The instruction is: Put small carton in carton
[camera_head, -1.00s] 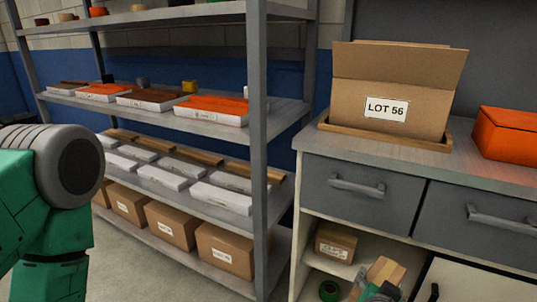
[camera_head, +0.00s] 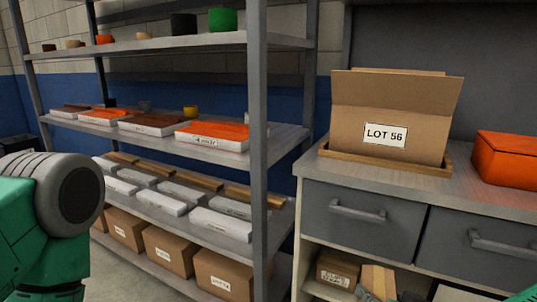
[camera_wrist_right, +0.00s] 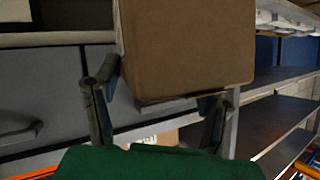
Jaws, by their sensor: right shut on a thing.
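The large open carton (camera_head: 388,138), labelled LOT 56, stands in a shallow wooden tray (camera_head: 345,158) on the cabinet top with its back flap raised. My right gripper (camera_head: 376,293) is low in the head view, in front of the open cabinet compartment, below and apart from the large carton. It is shut on a small brown carton (camera_head: 378,277), partly cut off by the frame edge. In the right wrist view the small carton (camera_wrist_right: 185,45) sits between the two fingers of my right gripper (camera_wrist_right: 163,88). My left gripper is out of view; only my left arm shows.
Another small labelled carton (camera_head: 336,270) stands in the open compartment. An orange box (camera_head: 506,158) sits on the cabinet top, right of the large carton. A grey rack (camera_head: 259,140) with several boxes stands at left. The drawer handles (camera_head: 358,211) stick out.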

